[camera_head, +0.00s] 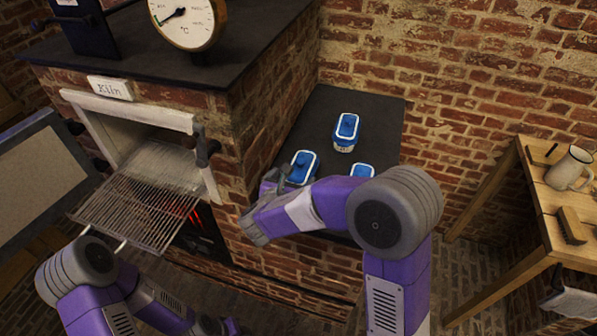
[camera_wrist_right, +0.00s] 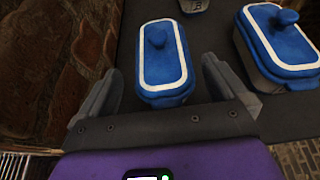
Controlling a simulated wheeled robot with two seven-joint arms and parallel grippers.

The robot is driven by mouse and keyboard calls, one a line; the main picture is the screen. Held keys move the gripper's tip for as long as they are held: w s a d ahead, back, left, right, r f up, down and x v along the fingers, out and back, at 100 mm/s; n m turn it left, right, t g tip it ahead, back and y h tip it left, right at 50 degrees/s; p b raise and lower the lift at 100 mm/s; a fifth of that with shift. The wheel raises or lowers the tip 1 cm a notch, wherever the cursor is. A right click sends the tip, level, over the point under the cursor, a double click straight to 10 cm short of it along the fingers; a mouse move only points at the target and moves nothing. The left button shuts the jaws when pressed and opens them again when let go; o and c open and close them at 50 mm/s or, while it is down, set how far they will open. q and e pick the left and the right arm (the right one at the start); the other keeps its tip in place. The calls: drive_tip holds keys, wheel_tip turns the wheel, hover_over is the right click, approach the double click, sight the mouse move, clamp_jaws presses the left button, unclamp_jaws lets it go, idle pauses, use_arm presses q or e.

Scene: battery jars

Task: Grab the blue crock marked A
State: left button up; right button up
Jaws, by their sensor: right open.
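Three blue crocks with white-rimmed lids stand on a dark stone ledge (camera_head: 313,119): a left crock (camera_head: 303,167), a back crock (camera_head: 346,131) and a right crock (camera_head: 361,171). My right gripper (camera_head: 284,181) is open at the near side of the left crock. In the right wrist view this crock (camera_wrist_right: 163,62) lies ahead, between the two spread fingers, not gripped. Its mark is hidden. The right crock (camera_wrist_right: 283,48) is beside it, its mark also hidden. The back crock (camera_wrist_right: 195,6) is cut off and shows what looks like a B. My left gripper is out of view.
A brick kiln (camera_head: 190,100) stands left of the ledge, its door open and a wire rack (camera_head: 145,195) sticking out. A brick wall rises behind the ledge. A wooden table (camera_head: 555,195) with a mug (camera_head: 570,168) and a brush (camera_head: 571,225) stands at the right.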

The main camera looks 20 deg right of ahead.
sight(298, 173)
drive_tip(key=x, duration=0.3)
drive_tip(key=b+x, duration=0.1)
drive_tip(key=x, duration=0.2)
drive_tip(key=shift+f, duration=0.4)
drive_tip(key=shift+s, duration=0.1)
drive_tip(key=c, duration=1.1)
drive_tip(key=shift+r, duration=0.15)
drive_tip(key=shift+c, duration=0.5)
